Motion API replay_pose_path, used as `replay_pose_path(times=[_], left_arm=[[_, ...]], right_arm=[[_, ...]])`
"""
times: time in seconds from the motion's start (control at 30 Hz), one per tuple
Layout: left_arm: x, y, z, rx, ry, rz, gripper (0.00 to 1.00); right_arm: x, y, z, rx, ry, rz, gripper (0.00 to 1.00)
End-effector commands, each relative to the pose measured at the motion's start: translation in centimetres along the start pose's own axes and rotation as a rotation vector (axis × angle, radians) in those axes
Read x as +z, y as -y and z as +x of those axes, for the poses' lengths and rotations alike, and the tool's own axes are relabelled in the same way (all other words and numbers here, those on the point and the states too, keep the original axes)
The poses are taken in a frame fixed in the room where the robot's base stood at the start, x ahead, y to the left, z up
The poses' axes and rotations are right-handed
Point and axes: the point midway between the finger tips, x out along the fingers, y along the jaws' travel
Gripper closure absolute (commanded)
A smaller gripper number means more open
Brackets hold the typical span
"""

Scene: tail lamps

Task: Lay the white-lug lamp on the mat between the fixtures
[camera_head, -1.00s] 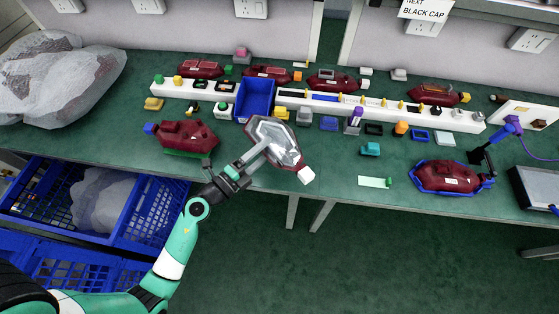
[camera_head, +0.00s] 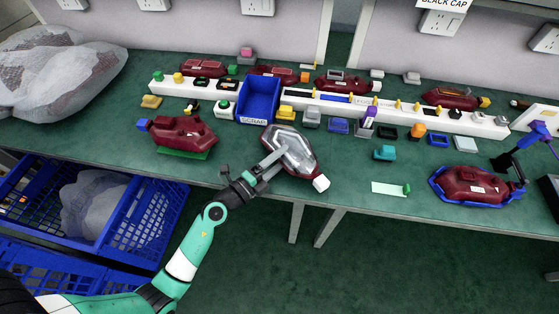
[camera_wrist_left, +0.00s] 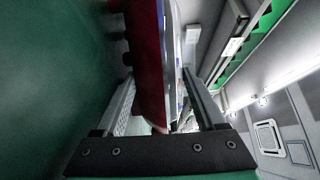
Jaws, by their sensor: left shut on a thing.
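The lamp with the white lug (camera_head: 321,184) has a clear, silvery face (camera_head: 290,146) and a dark red body, which also shows in the left wrist view (camera_wrist_left: 150,65). My left gripper (camera_head: 268,168) is shut on the lamp's left side and holds it tilted near the bench's front edge. At left, a red lamp with a blue lug (camera_head: 182,131) sits on a green fixture (camera_head: 182,154). At right, another red lamp (camera_head: 472,181) sits in a blue fixture (camera_head: 440,189). I cannot tell any mat outline on the green bench between them. My right gripper is out of view.
A blue scrap bin (camera_head: 257,121) and a long white rack (camera_head: 420,112) with small caps stand behind. A teal block (camera_head: 385,153) and a pale strip (camera_head: 386,188) with a green piece lie right of the held lamp. Blue crates (camera_head: 150,225) stand below the bench at left.

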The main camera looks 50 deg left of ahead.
Motion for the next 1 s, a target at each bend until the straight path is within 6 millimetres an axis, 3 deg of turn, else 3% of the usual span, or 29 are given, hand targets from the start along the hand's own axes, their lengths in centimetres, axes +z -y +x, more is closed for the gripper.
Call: replay_pose_path(times=[0.1,0.13,0.2,0.57,0.67,1.0], left_arm=[[0.0,-0.3,0.0,-0.002,0.001,-0.001,1.0],[0.0,-0.4,0.0,0.0,0.0,-0.002,0.26],[0.0,-0.3,0.0,0.0,0.0,-0.001,0.16],[0.0,0.2,-0.1,0.001,0.0,0.001,0.16],[0.1,0.1,-1.6,0.003,0.003,-0.001,0.16],[0.1,0.1,-9.6,0.003,0.005,-0.003,0.16]], right_arm=[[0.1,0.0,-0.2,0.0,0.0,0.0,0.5],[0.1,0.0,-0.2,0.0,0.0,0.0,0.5],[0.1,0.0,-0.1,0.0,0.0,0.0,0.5],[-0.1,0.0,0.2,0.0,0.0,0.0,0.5],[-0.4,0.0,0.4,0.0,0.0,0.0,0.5],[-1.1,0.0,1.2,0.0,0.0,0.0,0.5]])
